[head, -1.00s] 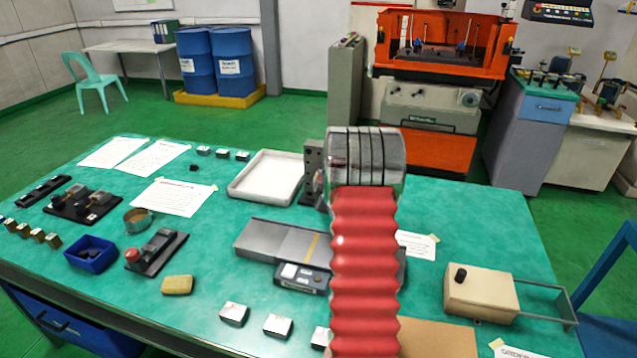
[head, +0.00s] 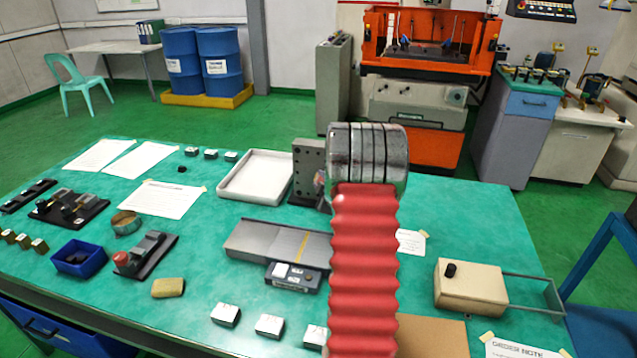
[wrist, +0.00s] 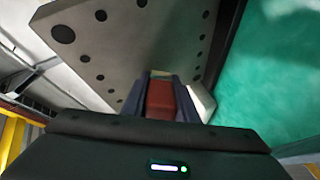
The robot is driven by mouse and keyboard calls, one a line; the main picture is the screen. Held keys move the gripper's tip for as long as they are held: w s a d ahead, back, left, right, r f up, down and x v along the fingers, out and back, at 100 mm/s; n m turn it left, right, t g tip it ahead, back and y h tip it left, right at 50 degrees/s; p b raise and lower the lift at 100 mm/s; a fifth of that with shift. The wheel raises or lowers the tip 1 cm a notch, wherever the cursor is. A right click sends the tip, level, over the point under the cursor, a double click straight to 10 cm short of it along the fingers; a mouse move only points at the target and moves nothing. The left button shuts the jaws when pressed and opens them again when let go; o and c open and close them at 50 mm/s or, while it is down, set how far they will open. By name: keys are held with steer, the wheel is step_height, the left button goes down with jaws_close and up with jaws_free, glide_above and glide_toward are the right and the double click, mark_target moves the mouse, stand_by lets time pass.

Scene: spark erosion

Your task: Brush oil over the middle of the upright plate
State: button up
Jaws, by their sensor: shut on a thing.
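In the wrist view the plate (wrist: 120,48) fills the upper middle, tilted in the picture. My gripper (wrist: 160,98) is shut on a reddish-brown block-like handle (wrist: 160,100), which I take to be the brush. The handle points toward the plate. Its bristles are hidden, so I cannot tell whether they touch the plate. In the head view my red-sleeved arm hides most of the gripper and covers the plate's right side.
A white tray (head: 223,190) lies left of the plate. A beige box (head: 472,290) stands at the right. Metal blocks (head: 226,313) line the front edge.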

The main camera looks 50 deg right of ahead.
steer(key=shift+s+d, duration=0.55)
steer(key=shift+s, duration=0.35)
steer(key=shift+s+d, duration=0.55)
steer(key=shift+s, duration=0.3)
steer(key=s, duration=0.1)
steer(key=s+d, duration=0.1)
steer(key=s, duration=0.1)
steer(key=shift+s+d, duration=0.3)
steer(key=shift+w+d+r, duration=0.1)
steer(key=shift+d+r, duration=0.05)
steer(key=shift+r, duration=0.6)
